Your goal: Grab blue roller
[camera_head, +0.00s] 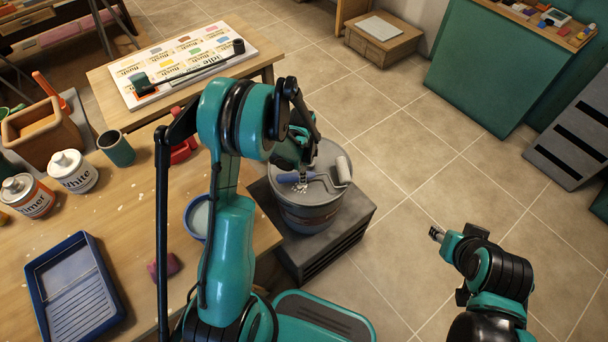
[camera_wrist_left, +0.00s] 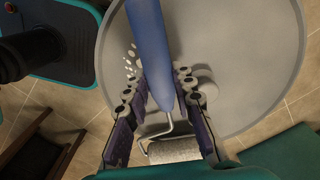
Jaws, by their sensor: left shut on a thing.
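The blue roller has a blue handle (camera_head: 288,178), a bent wire frame and a pale roller sleeve (camera_head: 344,170). It lies across the top of a round grey bucket (camera_head: 308,217). My left gripper (camera_head: 301,186) reaches down over the bucket and is shut on the blue handle. In the left wrist view its fingers (camera_wrist_left: 162,92) stand on both sides of the handle (camera_wrist_left: 150,45), with the sleeve (camera_wrist_left: 174,150) close to the gripper base. My right gripper (camera_head: 437,234) is away from the bucket, over the floor at the right; its fingers are too small to read.
The bucket stands on a dark grey crate (camera_head: 350,232) beside the wooden table (camera_head: 120,215). The table holds a blue paint tray (camera_head: 75,290), paint cans (camera_head: 73,172) and a blue-rimmed bowl (camera_head: 198,217). Tiled floor (camera_head: 400,160) is clear to the right of the crate.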

